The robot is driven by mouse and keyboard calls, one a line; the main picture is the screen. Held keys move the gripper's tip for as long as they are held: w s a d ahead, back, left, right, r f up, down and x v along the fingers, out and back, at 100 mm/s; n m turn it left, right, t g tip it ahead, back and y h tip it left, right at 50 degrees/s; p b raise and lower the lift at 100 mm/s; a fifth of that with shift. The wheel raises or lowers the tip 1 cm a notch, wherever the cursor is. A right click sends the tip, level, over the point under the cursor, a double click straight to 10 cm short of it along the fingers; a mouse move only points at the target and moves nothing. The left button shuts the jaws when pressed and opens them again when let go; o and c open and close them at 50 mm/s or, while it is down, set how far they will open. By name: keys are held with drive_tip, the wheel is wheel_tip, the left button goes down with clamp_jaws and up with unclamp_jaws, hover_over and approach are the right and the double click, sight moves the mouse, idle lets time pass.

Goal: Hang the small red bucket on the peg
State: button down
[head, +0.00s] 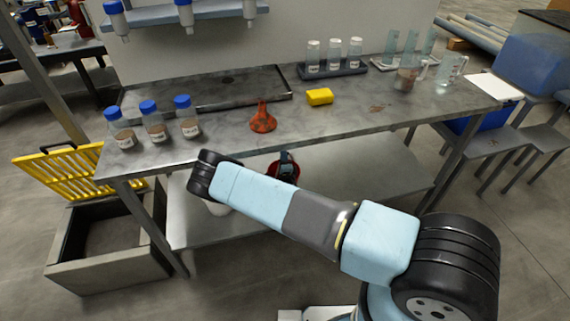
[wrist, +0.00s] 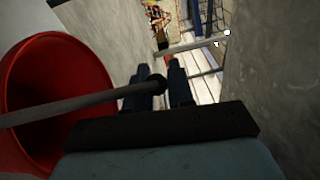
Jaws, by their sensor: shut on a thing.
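The small red bucket (head: 284,173) shows partly in the head view, beyond my arm, below the tabletop and in front of the lower shelf. In the wrist view the bucket (wrist: 58,95) fills the left side, its mouth towards the camera. A grey rod (wrist: 75,104), apparently its handle, crosses the mouth and ends in a dark round part between the fingertips. My gripper (wrist: 161,84) is shut on this handle, with the bucket hanging beside it. In the head view my gripper (head: 286,157) is small and partly hidden by my arm. I cannot make out the peg.
The steel table (head: 350,117) holds an orange funnel (head: 263,118), a yellow sponge (head: 319,96), blue-capped bottles (head: 154,122) and glassware. An open pit with yellow grating (head: 62,162) lies left.

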drive_tip(key=shift+w+f, duration=0.35)
drive_tip(key=shift+f, duration=0.1)
wheel_tip(320, 180, down, 3)
drive_tip(key=shift+r, duration=0.1)
drive_tip(key=c, duration=1)
unclamp_jaws()
drive_tip(key=s, duration=0.4)
drive_tip(key=s+d, duration=0.1)
drive_tip(key=s, duration=0.7)
drive_tip(key=shift+d+f, duration=0.25)
drive_tip(key=shift+f, duration=0.1)
